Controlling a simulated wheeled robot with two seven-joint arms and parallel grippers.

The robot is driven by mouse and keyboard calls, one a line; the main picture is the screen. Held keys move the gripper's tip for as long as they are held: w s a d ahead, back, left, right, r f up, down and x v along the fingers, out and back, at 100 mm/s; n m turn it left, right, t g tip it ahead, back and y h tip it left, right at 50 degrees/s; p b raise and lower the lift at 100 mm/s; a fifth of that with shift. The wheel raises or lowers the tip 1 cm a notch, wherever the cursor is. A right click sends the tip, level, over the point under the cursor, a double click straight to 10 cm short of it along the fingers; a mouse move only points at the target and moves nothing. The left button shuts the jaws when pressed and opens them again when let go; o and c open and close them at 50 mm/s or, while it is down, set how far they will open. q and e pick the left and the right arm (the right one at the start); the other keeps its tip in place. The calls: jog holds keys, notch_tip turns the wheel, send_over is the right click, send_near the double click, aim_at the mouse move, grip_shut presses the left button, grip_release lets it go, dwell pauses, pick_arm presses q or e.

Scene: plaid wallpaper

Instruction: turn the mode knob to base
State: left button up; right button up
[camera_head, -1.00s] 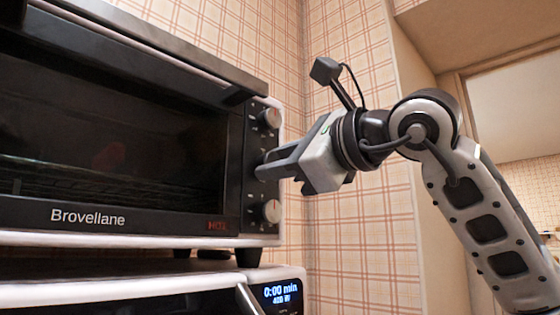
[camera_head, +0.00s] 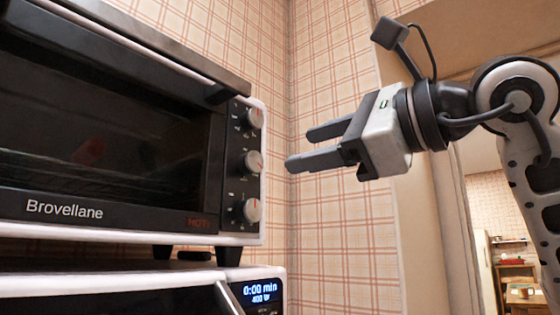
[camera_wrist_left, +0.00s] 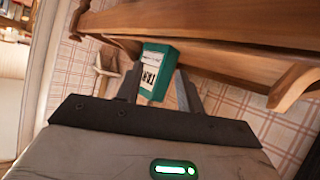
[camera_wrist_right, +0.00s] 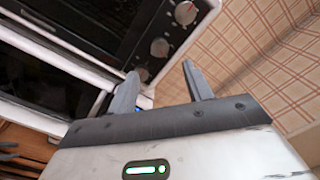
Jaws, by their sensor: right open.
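A black toaster oven marked Brovellane (camera_head: 65,209) carries a column of three round grey knobs on its right panel: top knob (camera_head: 255,118), middle knob (camera_head: 253,161) and bottom knob (camera_head: 252,209). Their labels are too small to read, so I cannot tell which is the mode knob. My right gripper (camera_head: 303,149) is open and empty, right of the panel and apart from the knobs. The right wrist view shows knobs (camera_wrist_right: 159,47) beyond its fingers. My left gripper (camera_wrist_left: 159,72) shows only in its wrist view, with a green box (camera_wrist_left: 158,72) between or beyond its fingers; contact is unclear.
A lower appliance with a lit display (camera_head: 262,292) stands under the oven. Plaid wall (camera_head: 335,225) lies behind my right gripper, with free room between it and the oven. A wooden shelf (camera_wrist_left: 215,25) is close to the left gripper.

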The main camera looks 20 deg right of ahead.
pick_arm(q)
jog(key=shift+s, duration=0.1)
pick_arm(e)
jog(key=v, duration=0.6)
jog(key=shift+s+d, duration=0.2)
jog(key=shift+s, duration=0.05)
pick_arm(q)
jog(key=shift+f, duration=0.15)
